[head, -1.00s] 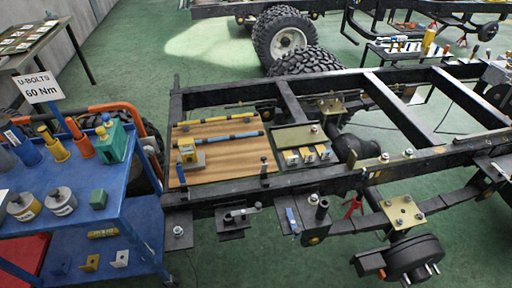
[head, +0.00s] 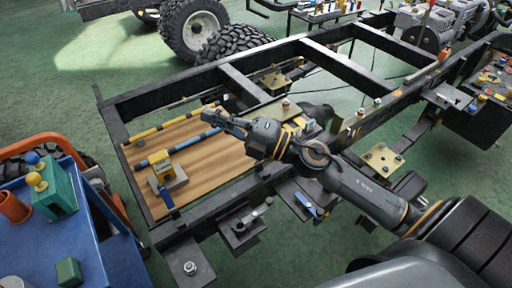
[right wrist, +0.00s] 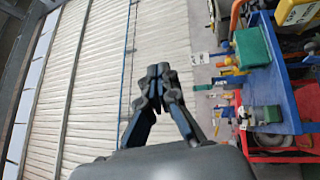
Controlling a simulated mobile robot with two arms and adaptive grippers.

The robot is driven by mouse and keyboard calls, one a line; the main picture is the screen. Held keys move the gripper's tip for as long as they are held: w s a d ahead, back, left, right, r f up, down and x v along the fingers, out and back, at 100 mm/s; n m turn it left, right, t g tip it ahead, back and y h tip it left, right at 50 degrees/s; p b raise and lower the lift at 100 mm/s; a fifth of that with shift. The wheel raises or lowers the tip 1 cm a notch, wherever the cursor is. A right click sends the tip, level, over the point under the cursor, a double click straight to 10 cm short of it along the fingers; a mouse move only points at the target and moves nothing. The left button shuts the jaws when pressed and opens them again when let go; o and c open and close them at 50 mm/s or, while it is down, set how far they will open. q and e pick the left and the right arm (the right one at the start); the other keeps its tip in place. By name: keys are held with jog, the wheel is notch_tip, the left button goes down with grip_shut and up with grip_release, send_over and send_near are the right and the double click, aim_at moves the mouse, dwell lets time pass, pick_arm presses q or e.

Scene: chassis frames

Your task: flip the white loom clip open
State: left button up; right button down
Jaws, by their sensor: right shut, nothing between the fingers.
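My right gripper (head: 212,116) reaches in from the right over the wooden board (head: 205,165), its fingertips near the right ends of the two looms. It is shut and empty; in the right wrist view its fingertips (right wrist: 158,75) meet with nothing between them. A yellow-banded loom (head: 160,130) and a blue-banded loom (head: 188,145) run across the board. I cannot pick out the white loom clip for sure; the gripper and forearm cover part of the board. My left gripper is not in view.
A yellow block on a grey base (head: 168,178) stands on the board. The black chassis frame (head: 240,85) surrounds the board. A blue trolley (head: 95,245) with a green block (head: 52,190) stands at left. A bracket with a blue-handled part (head: 305,203) sits below my arm.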

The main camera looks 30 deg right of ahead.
jog(key=s+f+n+g+h, duration=0.1)
jog(key=s+f+n+g, duration=0.35)
jog(key=n+g, duration=0.55)
jog(key=d+f+n+g+h, duration=0.15)
jog(key=d+f+h, duration=0.25)
jog(key=d+h, duration=1)
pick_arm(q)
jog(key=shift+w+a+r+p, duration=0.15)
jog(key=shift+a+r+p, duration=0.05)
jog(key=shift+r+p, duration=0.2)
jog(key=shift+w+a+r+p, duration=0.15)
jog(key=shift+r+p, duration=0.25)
pick_arm(e)
jog(key=w+d+f+y, duration=0.1)
jog(key=w+f+y, duration=0.2)
jog(key=w+f, duration=0.4)
jog(key=shift+f+n, duration=0.45)
jog(key=shift+f, duration=1.5)
jog(key=shift+d, duration=0.1)
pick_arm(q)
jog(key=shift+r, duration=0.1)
pick_arm(e)
jog(key=shift+r, duration=0.1)
